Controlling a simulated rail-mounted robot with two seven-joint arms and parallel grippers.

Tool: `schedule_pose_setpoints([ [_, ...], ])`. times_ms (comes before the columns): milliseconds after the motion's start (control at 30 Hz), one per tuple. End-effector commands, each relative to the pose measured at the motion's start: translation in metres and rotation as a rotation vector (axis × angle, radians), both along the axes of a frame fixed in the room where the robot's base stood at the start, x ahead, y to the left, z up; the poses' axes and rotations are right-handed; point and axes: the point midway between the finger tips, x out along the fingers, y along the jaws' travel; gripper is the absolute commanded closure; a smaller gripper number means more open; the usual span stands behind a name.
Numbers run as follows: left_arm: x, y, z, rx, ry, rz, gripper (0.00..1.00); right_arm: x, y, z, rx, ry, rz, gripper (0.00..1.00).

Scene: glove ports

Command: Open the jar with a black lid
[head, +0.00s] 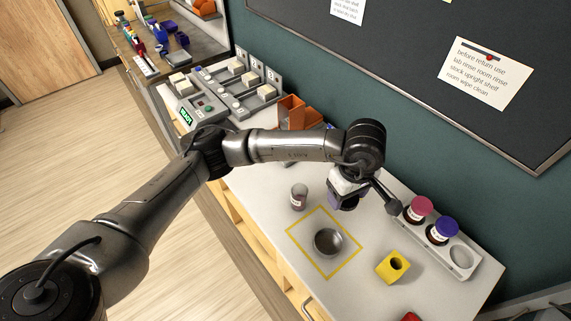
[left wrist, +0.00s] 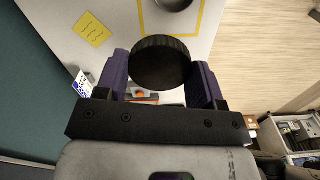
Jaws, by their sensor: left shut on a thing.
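My left gripper (head: 340,205), with purple fingers, hangs above the white bench, behind and to the right of a small clear jar. In the left wrist view, my left gripper (left wrist: 160,85) is shut on a round black ribbed lid (left wrist: 160,62). The lid is held between the two fingers, and no jar shows under it there. In the head view the lid cannot be made out. The small clear jar (head: 299,197) stands upright on the bench, with dark reddish contents, a label and no lid visible on it. My right gripper is not in view.
A round metal dish (head: 328,241) sits inside a yellow taped square. A white rack (head: 461,258) at right holds a pink-lidded jar (head: 417,209) and a blue-lidded jar (head: 441,230). Orange bins (head: 291,110) are behind my arm.

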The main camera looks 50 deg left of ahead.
Motion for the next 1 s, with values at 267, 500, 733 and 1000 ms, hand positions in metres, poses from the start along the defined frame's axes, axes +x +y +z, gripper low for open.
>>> schedule_pose_setpoints([
  [267,0.030,0.020,-0.054,0.001,0.002,0.710,0.66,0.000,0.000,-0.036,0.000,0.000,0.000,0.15],
  [500,0.047,0.038,-0.078,0.001,0.001,1.301,0.66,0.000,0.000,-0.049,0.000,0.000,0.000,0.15],
  [733,0.059,0.054,-0.092,0.003,0.000,1.847,0.66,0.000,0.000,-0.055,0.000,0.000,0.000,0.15],
  [1000,0.068,0.069,-0.101,0.003,0.001,2.449,0.66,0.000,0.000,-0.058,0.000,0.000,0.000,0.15],
])
